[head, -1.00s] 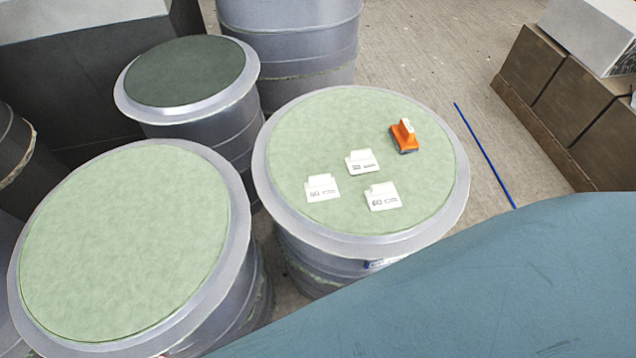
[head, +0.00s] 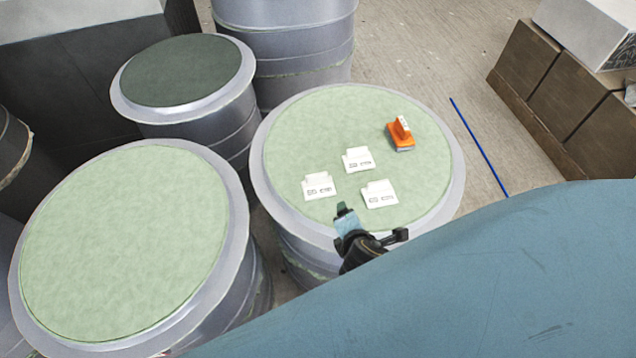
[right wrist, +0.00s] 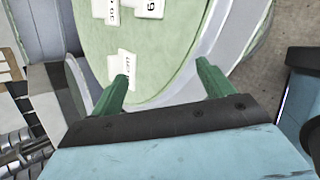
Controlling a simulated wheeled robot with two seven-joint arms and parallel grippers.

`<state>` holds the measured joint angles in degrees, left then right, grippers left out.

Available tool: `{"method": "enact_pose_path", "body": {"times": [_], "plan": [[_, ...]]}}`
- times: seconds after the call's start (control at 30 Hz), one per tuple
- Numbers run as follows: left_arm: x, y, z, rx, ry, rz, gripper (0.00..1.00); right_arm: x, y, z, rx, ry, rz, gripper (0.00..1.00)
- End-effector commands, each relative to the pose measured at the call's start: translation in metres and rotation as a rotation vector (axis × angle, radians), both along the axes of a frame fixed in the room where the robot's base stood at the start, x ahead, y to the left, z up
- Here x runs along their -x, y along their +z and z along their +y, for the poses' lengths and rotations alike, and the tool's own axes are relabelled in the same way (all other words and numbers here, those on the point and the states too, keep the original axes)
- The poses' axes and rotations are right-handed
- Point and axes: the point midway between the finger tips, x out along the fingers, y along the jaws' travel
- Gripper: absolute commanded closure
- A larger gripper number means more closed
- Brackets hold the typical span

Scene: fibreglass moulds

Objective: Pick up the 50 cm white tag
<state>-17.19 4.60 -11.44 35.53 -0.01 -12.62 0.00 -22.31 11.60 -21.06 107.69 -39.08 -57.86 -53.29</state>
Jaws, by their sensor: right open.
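Three white tags lie on the green top of the right drum (head: 290,110). They are a left tag (head: 319,186), a far middle tag (head: 358,160) and a near right tag (head: 379,194). Their printed numbers are too small to read surely now, so I cannot tell which is the 50 cm one. My right gripper (head: 343,210) is open and empty at the drum's near edge, just short of the left and right tags. In the right wrist view its green fingers (right wrist: 163,88) are apart, with one tag (right wrist: 122,68) beyond the left finger. My left gripper is out of view.
A second green-topped drum (head: 125,240) is at left, a dark-topped drum (head: 180,70) behind. A blue rod (head: 478,145) lies on the floor near brown blocks (head: 565,95).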

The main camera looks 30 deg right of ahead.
Motion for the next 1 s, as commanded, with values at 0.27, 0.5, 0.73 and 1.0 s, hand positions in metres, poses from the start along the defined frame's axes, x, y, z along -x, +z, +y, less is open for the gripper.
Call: {"method": "enact_pose_path", "body": {"times": [0.27, 0.5, 0.73, 1.0], "plan": [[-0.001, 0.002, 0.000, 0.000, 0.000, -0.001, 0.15, -0.041, 0.019, 0.025, 0.718, 0.621, -0.005, 0.20], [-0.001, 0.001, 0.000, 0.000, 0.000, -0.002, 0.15, -0.055, 0.023, 0.036, 0.967, 0.796, -0.002, 0.20], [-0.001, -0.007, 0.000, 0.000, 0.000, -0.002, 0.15, -0.094, 0.006, 0.026, 0.973, 0.799, -0.002, 0.20], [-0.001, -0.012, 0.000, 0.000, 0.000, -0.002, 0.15, -0.121, -0.006, 0.019, 0.968, 0.799, -0.001, 0.20]]}}
